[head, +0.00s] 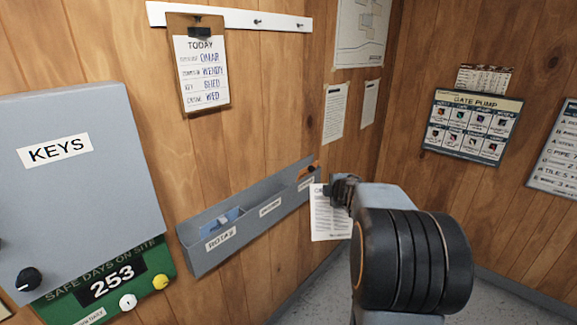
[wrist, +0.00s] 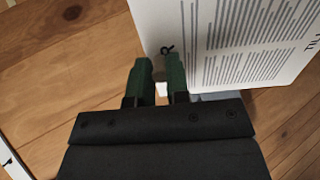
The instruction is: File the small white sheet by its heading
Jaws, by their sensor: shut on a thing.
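My gripper (head: 340,190) is shut on the small white sheet (head: 327,218) and holds it by its upper right part. The sheet hangs upright beside the right end of the grey wall rack, in front of the wood wall. Its heading is too small and partly hidden to read in the head view. In the wrist view the gripper fingers (wrist: 158,82) pinch the edge of the sheet (wrist: 225,45), which shows printed lines. The grey rack (head: 235,243) has several labelled compartments; the left label (head: 221,237) reads ROTAS, the others are too small to read.
A blue item (head: 222,222) sits in the left compartment and an orange-brown one (head: 309,170) in the right. A grey KEYS cabinet (head: 80,190) and a TODAY clipboard (head: 203,75) are on the wall at left. A GATE PUMP board (head: 472,127) hangs at right.

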